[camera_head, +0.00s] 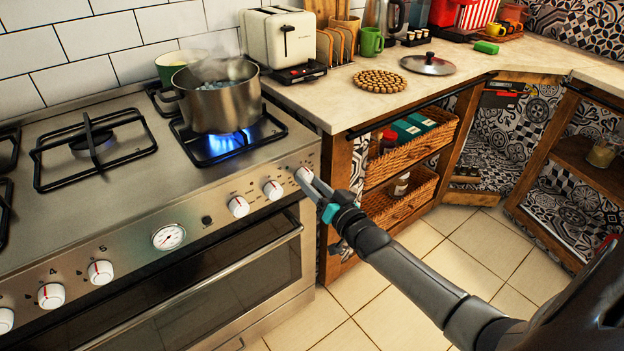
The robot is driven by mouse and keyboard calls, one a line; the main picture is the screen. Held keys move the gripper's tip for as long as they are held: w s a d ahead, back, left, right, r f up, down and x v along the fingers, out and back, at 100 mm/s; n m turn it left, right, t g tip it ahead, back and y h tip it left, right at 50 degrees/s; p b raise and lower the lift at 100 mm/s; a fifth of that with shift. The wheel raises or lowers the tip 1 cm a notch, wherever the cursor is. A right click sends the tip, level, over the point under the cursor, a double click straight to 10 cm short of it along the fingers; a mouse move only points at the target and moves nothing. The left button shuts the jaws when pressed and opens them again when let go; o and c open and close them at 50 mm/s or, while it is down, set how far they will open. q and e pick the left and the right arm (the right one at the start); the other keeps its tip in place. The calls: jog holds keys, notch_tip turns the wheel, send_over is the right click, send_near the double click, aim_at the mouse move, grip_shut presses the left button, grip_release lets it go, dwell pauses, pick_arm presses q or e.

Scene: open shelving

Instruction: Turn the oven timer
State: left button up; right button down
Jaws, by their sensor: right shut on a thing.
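The oven's front panel carries a row of white knobs. My right gripper (309,181) reaches in from the lower right and is shut on the rightmost knob (302,174), at the panel's right end. The fingers partly cover this knob, and its markings are too small to read. A round white dial (168,237) sits mid-panel; I cannot tell which of these is the timer. Other knobs (273,190) and (238,206) stand just left of my gripper. My left gripper is not in view.
A steaming pot (217,97) stands over a lit blue burner flame (228,141), above and left of my right gripper. The oven door handle (200,288) runs below the panel. Wooden shelving with wicker baskets (408,154) lies right of the oven. The tiled floor (460,262) is clear.

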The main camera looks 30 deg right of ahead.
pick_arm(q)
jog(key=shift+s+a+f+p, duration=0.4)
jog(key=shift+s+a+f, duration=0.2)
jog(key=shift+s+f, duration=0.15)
pick_arm(e)
jog(key=shift+m, duration=1)
jog(key=shift+c, duration=1.8)
grip_release()
jog(key=shift+s, duration=0.1)
